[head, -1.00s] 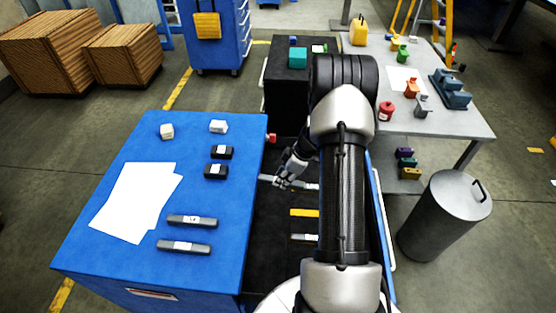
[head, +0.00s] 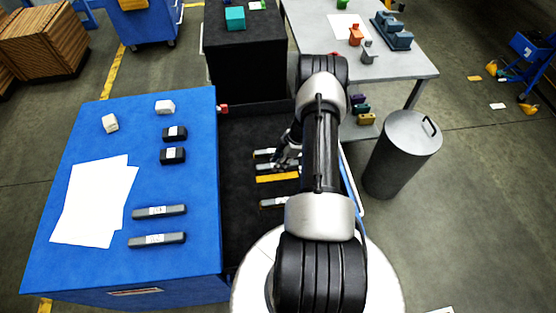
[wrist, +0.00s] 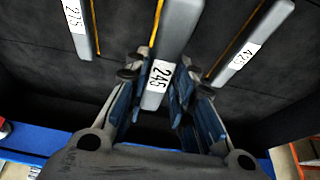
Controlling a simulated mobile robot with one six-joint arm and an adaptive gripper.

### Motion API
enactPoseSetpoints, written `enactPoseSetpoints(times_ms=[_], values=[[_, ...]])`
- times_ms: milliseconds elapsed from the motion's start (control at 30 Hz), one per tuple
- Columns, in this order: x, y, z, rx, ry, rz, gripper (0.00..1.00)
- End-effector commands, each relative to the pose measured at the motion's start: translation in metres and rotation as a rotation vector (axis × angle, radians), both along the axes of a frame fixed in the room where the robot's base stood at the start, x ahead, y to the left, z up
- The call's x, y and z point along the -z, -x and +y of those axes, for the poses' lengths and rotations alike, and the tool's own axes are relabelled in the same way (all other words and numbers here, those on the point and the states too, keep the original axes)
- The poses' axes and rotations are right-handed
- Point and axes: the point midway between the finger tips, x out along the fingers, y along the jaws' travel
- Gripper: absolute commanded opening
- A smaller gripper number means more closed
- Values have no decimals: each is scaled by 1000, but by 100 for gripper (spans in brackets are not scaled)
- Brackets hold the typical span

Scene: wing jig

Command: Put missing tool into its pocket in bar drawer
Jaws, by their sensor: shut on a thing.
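My gripper (wrist: 155,100) is shut on a grey bar (wrist: 172,35) with a white label reading 245. In the head view the gripper (head: 287,158) is over the dark open drawer (head: 240,215), with the held bar (head: 268,166) just beyond a bare yellow pocket (head: 278,178). In the wrist view a thin yellow strip (wrist: 156,22) shows along the held bar's left edge. The bar appears roughly parallel to the pocket. Its height above the drawer floor is hard to tell. My arm hides the drawer's right part.
Labelled bars lie at left (wrist: 80,25) and right (wrist: 245,45) of the held bar in the wrist view. The blue cabinet top (head: 100,185) carries papers, two dark bars, two black blocks and two white blocks. A grey bin (head: 402,150) stands right of the drawer.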

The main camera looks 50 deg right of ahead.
Motion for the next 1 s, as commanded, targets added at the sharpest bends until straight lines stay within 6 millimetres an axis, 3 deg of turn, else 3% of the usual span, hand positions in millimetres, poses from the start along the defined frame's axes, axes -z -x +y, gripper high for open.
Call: enactPoseSetpoints(times_ms=[500, 1000], values=[[50, 0, 0, 0, 1, -1, 0], [56, -1, 0, 0, 1, -1, 0]])
